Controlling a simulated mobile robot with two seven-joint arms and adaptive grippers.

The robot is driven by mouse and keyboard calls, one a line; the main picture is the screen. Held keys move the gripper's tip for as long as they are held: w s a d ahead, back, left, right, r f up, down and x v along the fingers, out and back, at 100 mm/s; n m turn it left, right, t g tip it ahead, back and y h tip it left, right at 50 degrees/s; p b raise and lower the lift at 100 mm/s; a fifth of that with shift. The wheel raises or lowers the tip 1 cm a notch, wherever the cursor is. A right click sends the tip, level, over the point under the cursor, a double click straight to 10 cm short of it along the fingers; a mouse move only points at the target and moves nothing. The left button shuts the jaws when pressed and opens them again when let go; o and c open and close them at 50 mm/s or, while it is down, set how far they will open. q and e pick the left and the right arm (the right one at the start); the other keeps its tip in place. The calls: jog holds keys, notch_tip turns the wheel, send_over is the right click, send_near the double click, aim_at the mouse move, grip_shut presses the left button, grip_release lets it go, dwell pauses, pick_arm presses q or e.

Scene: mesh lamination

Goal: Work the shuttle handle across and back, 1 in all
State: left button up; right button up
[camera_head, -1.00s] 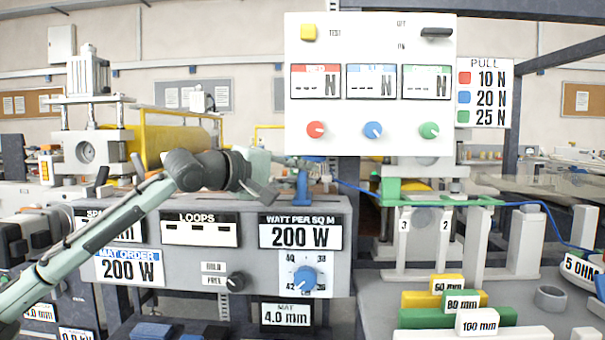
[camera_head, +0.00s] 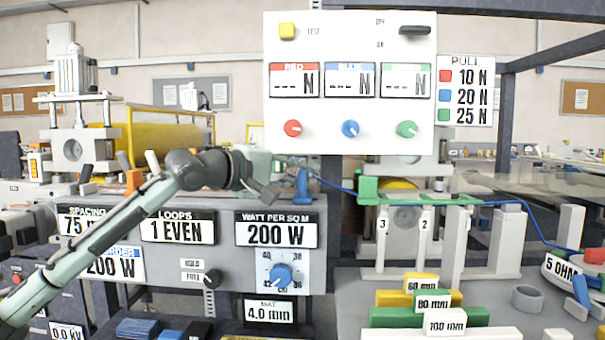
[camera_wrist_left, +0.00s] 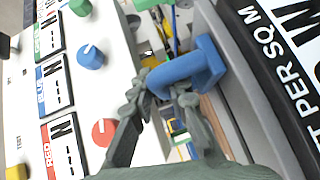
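The blue shuttle handle (camera_head: 302,184) stands at the right end of the grey console, just above the WATT PER SQ M display. In the left wrist view the blue handle (camera_wrist_left: 192,70) has its rounded bar between my fingers. My left gripper (camera_head: 280,178) reaches it from the left in the head view. Its two fingers (camera_wrist_left: 160,95) appear closed on the bar's end in the wrist view. The LOOPS display (camera_head: 178,227) reads 1 EVEN. My right gripper is in neither current view.
The white panel (camera_head: 350,110) with coloured knobs hangs just above and right of the handle. A blue wire (camera_head: 335,187) runs right past a green block (camera_head: 368,186). Coloured spacer blocks (camera_head: 430,300) lie at lower right. An orange lever (camera_head: 133,181) stands behind my left arm.

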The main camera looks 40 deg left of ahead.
pick_arm(q)
jog(key=o, duration=0.4)
jog(key=shift+w+d, duration=0.1)
jog(key=shift+d, duration=0.1)
pick_arm(e)
jog(key=shift+w+d+r, duration=0.1)
jog(key=shift+w, duration=0.05)
jog(key=shift+d, duration=0.1)
pick_arm(q)
jog(key=shift+a, duration=0.1)
jog(key=shift+s+a, duration=0.1)
jog(key=shift+s, duration=0.4)
jog(key=v, duration=1.1)
